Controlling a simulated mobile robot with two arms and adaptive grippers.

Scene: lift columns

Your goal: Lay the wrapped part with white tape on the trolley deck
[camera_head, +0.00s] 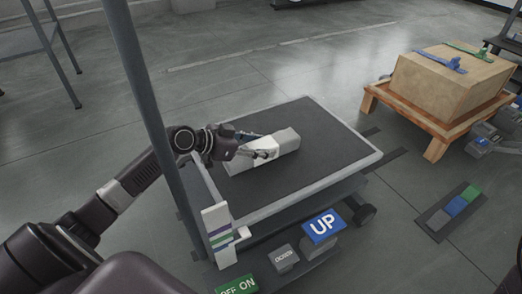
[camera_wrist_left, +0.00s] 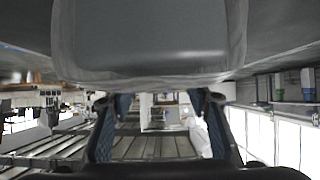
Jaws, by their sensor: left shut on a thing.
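The wrapped part (camera_head: 285,141) is a grey, box-shaped bundle with a band of white tape around its middle, in the head view. It is at the trolley deck (camera_head: 325,131), a dark mat with a pale rim. I cannot tell whether its underside touches the mat or is slightly above it. My left gripper (camera_head: 265,149) reaches in from the left and is shut on the wrapped part at the white tape. In the left wrist view, the fingers (camera_wrist_left: 160,125) show on both sides, but the part is not clearly recognizable. My right gripper is not in view.
A grey post (camera_head: 150,110) rises by the trolley's left side, close to my left arm. A cardboard box (camera_head: 450,80) sits on a wooden stand at right. The mat's right side is bare.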

